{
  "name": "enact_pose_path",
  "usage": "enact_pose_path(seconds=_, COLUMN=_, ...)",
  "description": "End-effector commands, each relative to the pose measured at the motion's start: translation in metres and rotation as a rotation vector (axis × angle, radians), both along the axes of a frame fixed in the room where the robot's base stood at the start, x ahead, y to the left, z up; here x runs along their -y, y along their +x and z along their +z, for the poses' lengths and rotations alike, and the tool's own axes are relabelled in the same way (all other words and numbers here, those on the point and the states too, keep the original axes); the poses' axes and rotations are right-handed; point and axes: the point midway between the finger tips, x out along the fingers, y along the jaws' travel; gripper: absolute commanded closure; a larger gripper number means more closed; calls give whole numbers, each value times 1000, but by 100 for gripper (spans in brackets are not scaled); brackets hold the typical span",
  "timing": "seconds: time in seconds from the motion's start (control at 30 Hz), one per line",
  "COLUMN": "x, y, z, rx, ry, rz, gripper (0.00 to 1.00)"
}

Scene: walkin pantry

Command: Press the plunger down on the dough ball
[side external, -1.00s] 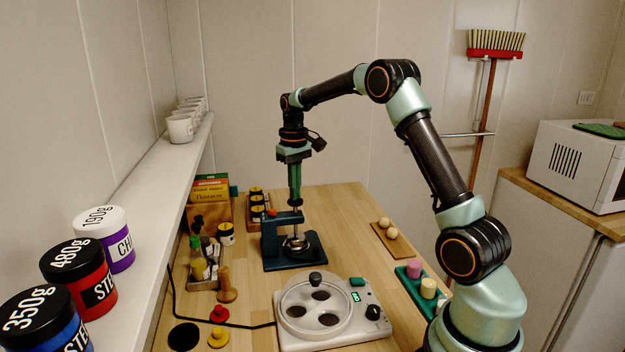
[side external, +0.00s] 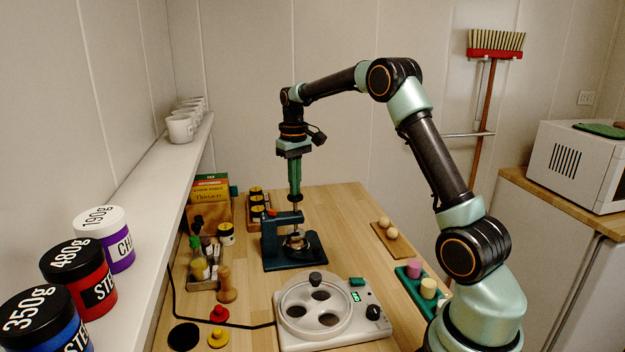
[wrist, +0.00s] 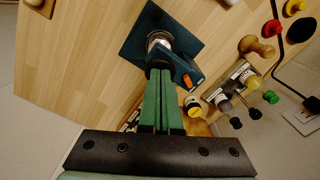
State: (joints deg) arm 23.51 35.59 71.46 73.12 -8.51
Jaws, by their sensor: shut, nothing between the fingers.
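The press (side external: 292,263) is a dark teal stand with an upright post, an overhead arm and an orange-red part on top. Its metal plunger (side external: 295,228) runs down through the arm towards a round metal cup, which also shows in the wrist view (wrist: 158,38). I cannot clearly make out the dough ball in the cup beneath the plunger. My gripper (side external: 295,203) is shut and empty, pointing straight down over the plunger's top. Its green fingers also show in the wrist view (wrist: 160,74), where they hide the plunger top. I cannot tell whether they touch it.
Pale dough balls rest on a wooden board (side external: 398,250) to the right. Bottles (side external: 198,265), a wooden pestle-like tool (side external: 226,285) and a box (side external: 210,205) stand left. A shelf (side external: 150,215) runs along the left wall.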

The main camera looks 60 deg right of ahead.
Motion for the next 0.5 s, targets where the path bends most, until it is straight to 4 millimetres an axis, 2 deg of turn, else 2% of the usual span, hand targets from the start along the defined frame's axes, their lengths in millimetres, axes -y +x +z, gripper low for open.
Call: enact_pose_path(seconds=0.5, x=0, y=1, z=38, rx=4, ry=-2, rz=0, gripper=100)
